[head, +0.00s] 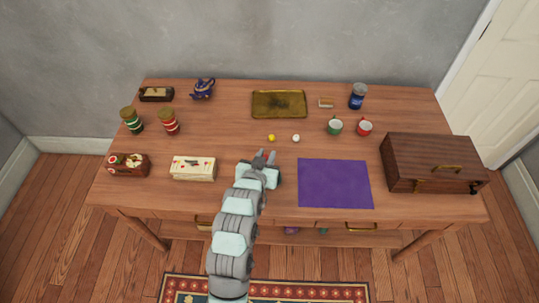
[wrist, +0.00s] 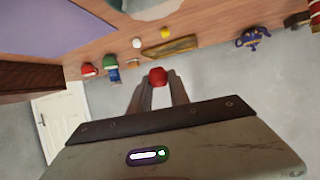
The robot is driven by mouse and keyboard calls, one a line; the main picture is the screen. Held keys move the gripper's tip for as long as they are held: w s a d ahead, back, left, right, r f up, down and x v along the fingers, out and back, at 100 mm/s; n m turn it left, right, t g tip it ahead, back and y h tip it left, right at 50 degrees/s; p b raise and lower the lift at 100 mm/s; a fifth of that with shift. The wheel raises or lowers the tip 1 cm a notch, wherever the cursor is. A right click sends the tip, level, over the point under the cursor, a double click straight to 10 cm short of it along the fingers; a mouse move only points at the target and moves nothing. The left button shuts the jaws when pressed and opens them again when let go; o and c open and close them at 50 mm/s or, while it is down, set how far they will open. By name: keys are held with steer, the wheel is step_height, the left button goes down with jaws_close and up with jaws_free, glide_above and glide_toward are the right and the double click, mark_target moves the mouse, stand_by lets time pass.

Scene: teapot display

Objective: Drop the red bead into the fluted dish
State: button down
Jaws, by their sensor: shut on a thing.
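The red bead (wrist: 157,76) is held between the fingertips of my gripper (wrist: 157,88) in the wrist view. In the head view my gripper (head: 264,158) is over the front middle of the table, left of the purple mat, and the bead cannot be made out there. A pale rounded thing (wrist: 152,13), cut off by the top edge of the wrist view, may be the fluted dish. I cannot tell for sure, and no fluted dish shows in the head view, where my arm hides part of the table.
A yellow bead (head: 271,138) and a white bead (head: 296,138) lie beyond my gripper. The purple mat (head: 334,184) is to its right, a cream box (head: 193,168) to its left. A brass tray (head: 279,104) lies at the back; a wooden chest (head: 432,163) stands far right.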

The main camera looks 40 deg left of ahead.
step_height(320, 180, down, 4)
steer(key=shift+b, duration=0.95)
steer(key=c, duration=1.1)
jaws_free()
steer(key=shift+c, duration=0.2)
steer(key=p+v, duration=0.1)
steer(key=v, duration=1)
steer(key=shift+p, duration=0.3)
steer(key=shift+w, duration=0.15)
